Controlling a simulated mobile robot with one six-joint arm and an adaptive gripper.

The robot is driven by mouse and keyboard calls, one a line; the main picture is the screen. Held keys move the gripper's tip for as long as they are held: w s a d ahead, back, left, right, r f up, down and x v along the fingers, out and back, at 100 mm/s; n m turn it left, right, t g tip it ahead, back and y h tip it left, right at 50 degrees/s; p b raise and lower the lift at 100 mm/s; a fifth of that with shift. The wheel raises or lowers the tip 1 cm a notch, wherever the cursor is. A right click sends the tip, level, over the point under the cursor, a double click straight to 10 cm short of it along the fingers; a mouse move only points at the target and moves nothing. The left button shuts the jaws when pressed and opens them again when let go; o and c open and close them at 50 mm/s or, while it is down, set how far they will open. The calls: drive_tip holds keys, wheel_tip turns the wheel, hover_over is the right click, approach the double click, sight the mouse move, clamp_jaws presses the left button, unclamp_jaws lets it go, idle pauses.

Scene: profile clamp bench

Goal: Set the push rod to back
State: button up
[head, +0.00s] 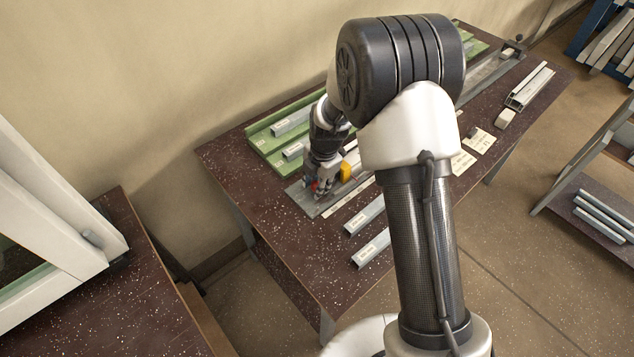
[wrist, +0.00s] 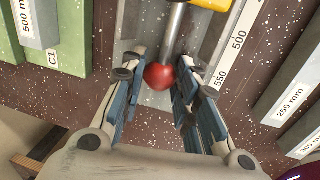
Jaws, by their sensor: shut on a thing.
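The push rod (wrist: 174,36) is a bare metal shaft with a red ball knob (wrist: 158,77) on its near end in the wrist view. The shaft runs up to a yellow part (wrist: 205,3) at the top edge. My gripper (wrist: 158,70) has its two fingers on either side of the red knob and is shut on it. In the head view my gripper (head: 317,188) is low at the near left end of the grey rail, beside the yellow block (head: 348,171). There the rod is mostly hidden by my gripper and arm.
A scale strip (wrist: 230,55) with numbers lies along the rail. Green racks (head: 262,140) with labelled profiles stand along the wall side. Loose profiles (head: 371,250) lie on the near side of the dark speckled bench (head: 270,222). The bench's left end is clear.

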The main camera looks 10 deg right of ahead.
clamp_jaws()
drive_tip(key=s+a, duration=0.2)
drive_tip(key=a, duration=0.1)
drive_tip(key=s+a, duration=0.2)
drive_tip(key=a, duration=0.1)
drive_tip(key=s+a+b, duration=0.1)
drive_tip(key=s+a, duration=0.1)
drive_tip(key=a, duration=0.2)
drive_tip(key=shift+s, duration=0.35)
drive_tip(key=o, duration=0.8)
unclamp_jaws()
drive_tip(key=shift+c, duration=0.2)
drive_tip(key=shift+r, duration=0.15)
